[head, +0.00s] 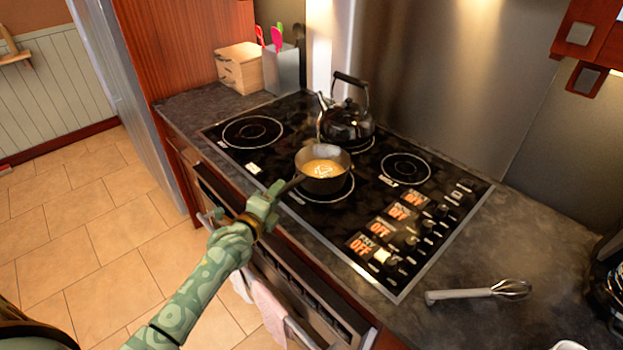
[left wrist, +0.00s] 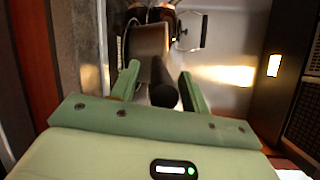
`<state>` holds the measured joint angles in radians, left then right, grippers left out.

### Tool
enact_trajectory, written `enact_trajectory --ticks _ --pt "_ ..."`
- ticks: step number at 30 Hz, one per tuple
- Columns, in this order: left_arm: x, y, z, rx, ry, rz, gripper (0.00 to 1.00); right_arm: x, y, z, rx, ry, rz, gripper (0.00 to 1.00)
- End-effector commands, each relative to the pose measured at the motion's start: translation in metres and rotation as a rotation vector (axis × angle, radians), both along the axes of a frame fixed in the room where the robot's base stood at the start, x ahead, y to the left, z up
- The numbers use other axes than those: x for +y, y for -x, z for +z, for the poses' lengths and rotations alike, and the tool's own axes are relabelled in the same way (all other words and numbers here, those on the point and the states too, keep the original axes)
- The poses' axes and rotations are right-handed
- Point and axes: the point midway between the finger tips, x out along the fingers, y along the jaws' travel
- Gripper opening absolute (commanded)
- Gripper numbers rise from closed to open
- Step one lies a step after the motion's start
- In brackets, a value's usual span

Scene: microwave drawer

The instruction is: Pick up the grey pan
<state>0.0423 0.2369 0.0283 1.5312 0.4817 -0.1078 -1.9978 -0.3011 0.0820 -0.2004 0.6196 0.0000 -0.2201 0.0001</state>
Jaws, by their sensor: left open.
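The grey pan (head: 323,172) stands on the front burner of the black cooktop, with yellowish contents inside. Its handle points toward the front left, to my left gripper. My left gripper (head: 271,193) is at the handle's end, over the counter's front edge. In the left wrist view the open fingers of the gripper (left wrist: 157,88) stand on both sides of the dark pan handle (left wrist: 163,92), with gaps visible. The pan body (left wrist: 148,40) shows beyond them. My right gripper is not in view.
A black kettle (head: 347,120) stands on the burner behind the pan. Control knobs (head: 408,241) are right of the pan. A whisk (head: 480,292) lies on the right counter. A utensil holder (head: 282,68) and wooden box (head: 241,68) stand at the back left. Towels (head: 268,308) hang below.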

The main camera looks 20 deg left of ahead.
Motion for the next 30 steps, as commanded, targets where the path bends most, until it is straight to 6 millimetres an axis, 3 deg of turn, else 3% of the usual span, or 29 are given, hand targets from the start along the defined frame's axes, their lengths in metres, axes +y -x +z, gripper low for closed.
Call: enact_trajectory --ticks 2,7,20,26,30 --pt "0.000 0.000 0.000 0.000 0.000 0.000 0.46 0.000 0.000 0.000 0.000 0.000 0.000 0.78" --pt "0.000 0.000 0.000 0.000 0.000 0.000 0.00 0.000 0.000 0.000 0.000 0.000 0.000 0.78" --pt "0.000 0.000 0.009 -0.007 0.002 0.001 0.00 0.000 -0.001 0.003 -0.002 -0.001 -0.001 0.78" --pt "0.000 -0.001 0.035 -0.011 0.001 0.000 0.00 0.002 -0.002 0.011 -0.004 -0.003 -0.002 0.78" --pt "-0.010 0.017 0.061 -0.010 0.004 0.000 0.00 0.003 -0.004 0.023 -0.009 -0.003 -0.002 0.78"
